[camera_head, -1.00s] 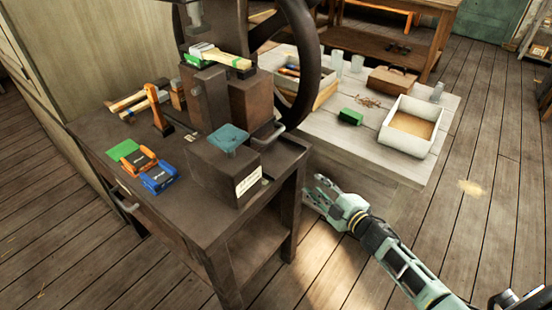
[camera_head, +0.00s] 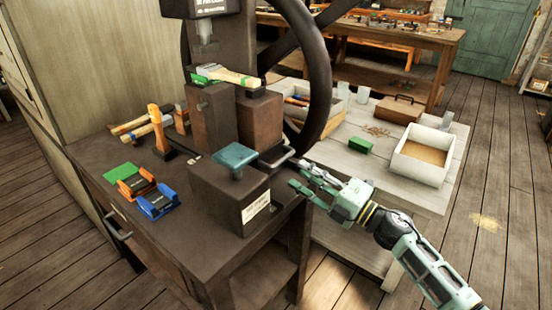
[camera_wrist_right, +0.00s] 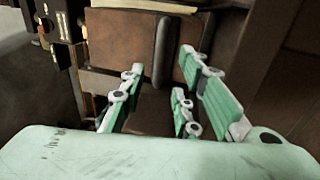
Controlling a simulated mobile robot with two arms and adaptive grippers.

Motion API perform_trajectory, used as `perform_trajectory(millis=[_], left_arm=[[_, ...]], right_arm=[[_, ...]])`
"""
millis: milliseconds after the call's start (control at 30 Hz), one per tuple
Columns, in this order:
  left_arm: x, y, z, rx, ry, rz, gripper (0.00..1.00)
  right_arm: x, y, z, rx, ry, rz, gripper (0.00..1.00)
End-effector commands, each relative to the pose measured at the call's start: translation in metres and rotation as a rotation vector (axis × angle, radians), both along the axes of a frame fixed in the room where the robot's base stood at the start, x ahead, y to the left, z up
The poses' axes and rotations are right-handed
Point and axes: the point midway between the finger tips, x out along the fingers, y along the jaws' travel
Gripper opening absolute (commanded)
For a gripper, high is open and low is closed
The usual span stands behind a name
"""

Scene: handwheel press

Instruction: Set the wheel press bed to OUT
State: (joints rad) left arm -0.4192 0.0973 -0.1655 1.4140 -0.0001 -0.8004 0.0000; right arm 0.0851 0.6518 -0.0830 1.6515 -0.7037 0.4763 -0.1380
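The wheel press stands on a dark bench, with its large black handwheel (camera_head: 322,80) at the right side. Its bed is a dark block (camera_head: 228,200) with a white label on the front and a teal pad (camera_head: 234,156) on top. A grey bar handle (camera_head: 277,157) sticks out at the bed's right side. My right gripper (camera_head: 297,176) is open and empty, just right of this handle. In the right wrist view, a grey upright bar (camera_wrist_right: 162,50), seemingly the handle, shows between the spread green fingers, a little beyond them. Contact is not clear. My left gripper is out of view.
An orange clamp (camera_head: 136,182), a blue clamp (camera_head: 158,201) and a green card (camera_head: 120,171) lie on the bench's left part. A brush (camera_head: 228,77) rests on the press. A pale table (camera_head: 350,190) behind holds a white bin (camera_head: 421,155) and a green block (camera_head: 360,146).

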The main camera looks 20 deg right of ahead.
Motion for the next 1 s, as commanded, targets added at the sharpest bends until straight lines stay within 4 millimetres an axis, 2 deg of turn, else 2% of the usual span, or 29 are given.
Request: perform_trajectory(millis=[167,600,1000], left_arm=[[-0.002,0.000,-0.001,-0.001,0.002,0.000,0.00],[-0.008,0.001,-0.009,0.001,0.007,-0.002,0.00],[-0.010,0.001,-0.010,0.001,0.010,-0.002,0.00]], right_arm=[[0.007,0.004,0.003,0.000,-0.002,-0.001,0.29],[0.057,0.037,0.013,0.002,-0.002,0.000,0.29],[0.064,0.043,0.014,0.000,0.000,0.000,0.29]])
